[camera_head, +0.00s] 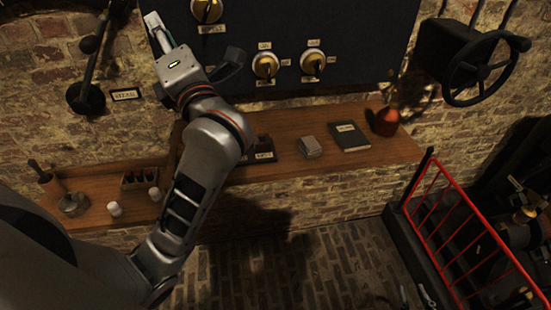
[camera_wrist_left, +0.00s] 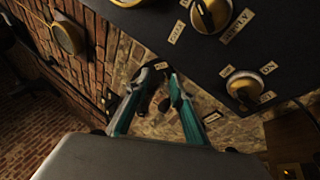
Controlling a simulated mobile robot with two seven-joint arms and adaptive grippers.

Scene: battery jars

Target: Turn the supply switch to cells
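The supply switch (camera_head: 207,10) is a round brass knob with a dark handle at the top of the black panel, cut off by the upper edge. Its SUPPLY label is below it. The switch also shows at the top of the left wrist view (camera_wrist_left: 212,15), with a second label beside it that seems to read CELLS. My left gripper (camera_head: 154,28) is left of the switch, apart from it. In the left wrist view its two teal fingers (camera_wrist_left: 158,78) are spread with nothing between them. My right gripper is not seen.
Two more brass knobs (camera_head: 265,66) (camera_head: 313,62) sit lower on the panel (camera_head: 345,25). A lever (camera_head: 87,97) is on the brick wall at left. A wooden shelf (camera_head: 385,153) below holds a book (camera_head: 349,137) and a reddish pot (camera_head: 383,121). A handwheel (camera_head: 478,68) is at right.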

